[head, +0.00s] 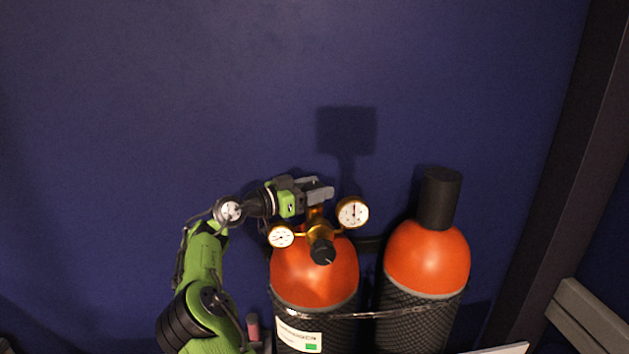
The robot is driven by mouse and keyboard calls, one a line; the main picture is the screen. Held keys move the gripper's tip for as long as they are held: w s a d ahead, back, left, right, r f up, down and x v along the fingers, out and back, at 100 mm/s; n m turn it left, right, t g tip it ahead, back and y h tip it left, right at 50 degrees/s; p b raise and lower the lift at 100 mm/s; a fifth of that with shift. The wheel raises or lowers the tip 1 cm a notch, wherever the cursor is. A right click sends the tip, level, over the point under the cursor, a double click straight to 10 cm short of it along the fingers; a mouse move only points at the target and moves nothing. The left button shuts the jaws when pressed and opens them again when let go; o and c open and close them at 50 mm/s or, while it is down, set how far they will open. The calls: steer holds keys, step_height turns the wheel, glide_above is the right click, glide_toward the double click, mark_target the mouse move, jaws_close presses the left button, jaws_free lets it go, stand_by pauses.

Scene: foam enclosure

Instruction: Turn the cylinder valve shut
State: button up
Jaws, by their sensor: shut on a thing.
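The gas cylinder (315,277) with the orange-red shoulder stands upright in the lower middle of the head view. A brass regulator (319,230) with a black knob (322,252) sits on its top, with a left gauge (281,236) and a right gauge (353,212). My gripper (318,193) reaches in from the left and is shut at the top of the cylinder, above the regulator. The cylinder valve handwheel is hidden by the gripper's fingers, and they are closed around it.
A second orange-red cylinder (427,258) with a black cap (439,198) stands to the right. A chain (385,314) runs across both cylinders. A dark blue wall (150,90) is behind them. A dark post (570,150) and a grey beam (588,318) are at right.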

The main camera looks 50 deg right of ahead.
steer(key=shift+r, duration=0.35)
steer(key=o, duration=0.8)
steer(key=shift+c, duration=0.2)
steer(key=o, duration=0.3)
steer(key=shift+w+d+f, duration=0.1)
steer(key=shift+w, duration=0.1)
steer(key=shift+s+a, duration=0.2)
steer(key=shift+s, duration=0.1)
steer(key=v, duration=1.5)
steer(key=shift+a+f, duration=0.15)
steer(key=shift+a, duration=0.2)
